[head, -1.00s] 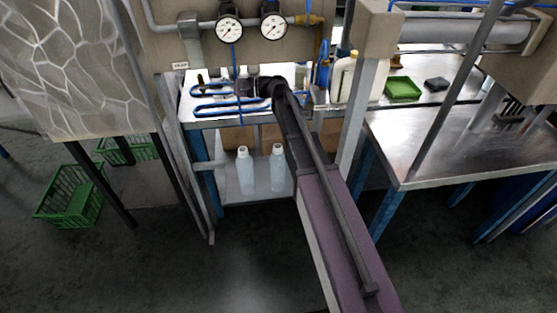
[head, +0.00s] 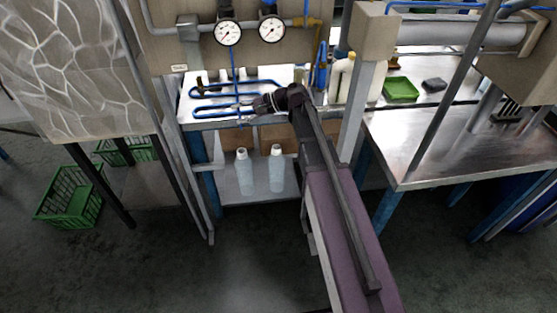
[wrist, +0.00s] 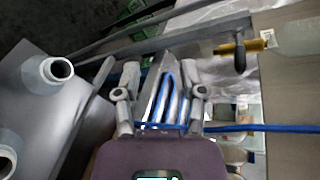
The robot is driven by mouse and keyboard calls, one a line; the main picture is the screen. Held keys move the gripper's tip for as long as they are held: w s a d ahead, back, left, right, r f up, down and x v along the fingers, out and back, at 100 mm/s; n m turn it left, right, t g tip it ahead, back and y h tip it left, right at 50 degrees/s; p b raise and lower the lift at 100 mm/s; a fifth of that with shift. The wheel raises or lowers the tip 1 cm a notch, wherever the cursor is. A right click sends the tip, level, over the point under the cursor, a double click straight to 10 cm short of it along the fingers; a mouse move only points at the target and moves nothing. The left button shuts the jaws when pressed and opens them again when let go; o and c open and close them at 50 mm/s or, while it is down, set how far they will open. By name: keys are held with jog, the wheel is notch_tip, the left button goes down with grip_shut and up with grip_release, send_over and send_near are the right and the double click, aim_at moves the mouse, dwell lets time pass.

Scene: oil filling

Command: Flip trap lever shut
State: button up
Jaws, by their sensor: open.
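A small dark lever (head: 200,82) stands at the left back of the bench, below the TRAP label (head: 180,67). In the wrist view, a brass fitting (wrist: 227,48) with a black handle (wrist: 239,60) shows at the upper right; it appears to be the same trap lever. My gripper (head: 252,107) is over the front part of the bench, right of the lever and apart from it. In the wrist view, my gripper (wrist: 160,92) has its two fingers spread with nothing held. The lever's exact angle is too small to tell in the head view.
Looped blue tubing (head: 215,110) lies on the bench and shows between and behind my fingers (wrist: 168,85). Two gauges (head: 228,33) hang above. White bottles (head: 244,172) stand on the lower shelf. A green tray (head: 401,88) and pale jug (head: 342,80) are to the right.

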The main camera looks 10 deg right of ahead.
jog(key=s+d+f+n+h+p, duration=0.1)
jog(key=s+d+f+n+h, duration=0.1)
jog(key=s+d+f+h, duration=0.2)
jog(key=s+d+f+n+g+h+p, duration=0.1)
jog(key=s+d+f+h, duration=0.4)
jog(key=s, duration=0.5)
jog(key=shift+s+d+n+g+h, duration=0.15)
jog(key=shift+d+n+g+h, duration=0.15)
jog(key=shift+d+n+h, duration=0.4)
jog(key=shift+a, duration=0.15)
jog(key=shift+r, duration=0.1)
jog(key=s+d+r+n+h+p, duration=0.1)
jog(key=s+d+r+h+p, duration=0.2)
jog(key=s+d+r+p, duration=0.1)
jog(key=shift+s+d+r+n+h+p, duration=0.2)
jog(key=shift+s+d+n+h+p, duration=0.15)
jog(key=shift+s+d+p, duration=0.4)
jog(key=shift+w+d, duration=0.1)
jog(key=shift+w, duration=0.05)
dwell(1.4)
